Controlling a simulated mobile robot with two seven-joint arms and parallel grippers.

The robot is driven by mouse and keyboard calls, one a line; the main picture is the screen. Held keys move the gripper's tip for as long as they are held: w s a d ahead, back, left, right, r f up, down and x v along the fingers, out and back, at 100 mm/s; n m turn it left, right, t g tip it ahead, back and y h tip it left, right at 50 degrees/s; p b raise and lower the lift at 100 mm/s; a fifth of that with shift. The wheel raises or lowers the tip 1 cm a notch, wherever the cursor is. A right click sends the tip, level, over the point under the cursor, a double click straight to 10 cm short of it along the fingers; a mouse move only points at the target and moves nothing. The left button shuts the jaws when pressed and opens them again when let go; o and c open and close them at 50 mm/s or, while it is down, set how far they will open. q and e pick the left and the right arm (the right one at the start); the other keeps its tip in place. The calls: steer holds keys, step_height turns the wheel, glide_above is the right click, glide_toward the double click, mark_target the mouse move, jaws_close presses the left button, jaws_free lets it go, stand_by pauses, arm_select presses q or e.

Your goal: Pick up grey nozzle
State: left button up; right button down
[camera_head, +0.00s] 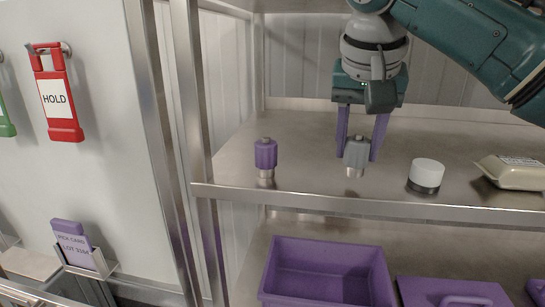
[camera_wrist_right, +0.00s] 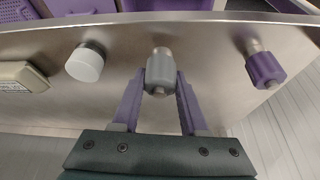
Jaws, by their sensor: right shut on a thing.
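The grey nozzle (camera_head: 356,152) stands upright near the front edge of the steel shelf in the head view. My right gripper (camera_head: 360,152) comes down from above and behind, with its purple fingers on either side of the nozzle, shut on it. In the right wrist view, the grey nozzle (camera_wrist_right: 160,72) sits between the fingertips of my right gripper (camera_wrist_right: 160,82). Whether its base touches the shelf is hard to tell. My left gripper is not in view.
A purple nozzle (camera_head: 265,158) stands to the left on the shelf (camera_head: 310,140). A white-topped round jar (camera_head: 426,174) and a beige container (camera_head: 512,172) are to the right. A purple bin (camera_head: 328,270) sits below. A metal post (camera_head: 188,100) rises at the left.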

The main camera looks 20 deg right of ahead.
steer(key=s+a, duration=0.2)
steer(key=s, duration=0.1)
steer(key=shift+a, duration=0.15)
arm_select(q)
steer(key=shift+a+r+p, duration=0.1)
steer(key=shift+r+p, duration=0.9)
steer(key=shift+p, duration=0.3)
arm_select(e)
steer(key=s+a, duration=0.8)
steer(key=s, duration=0.3)
steer(key=shift+a+f, duration=0.15)
steer(key=shift+a, duration=0.2)
steer(key=c, duration=0.9)
jaws_free()
jaws_close()
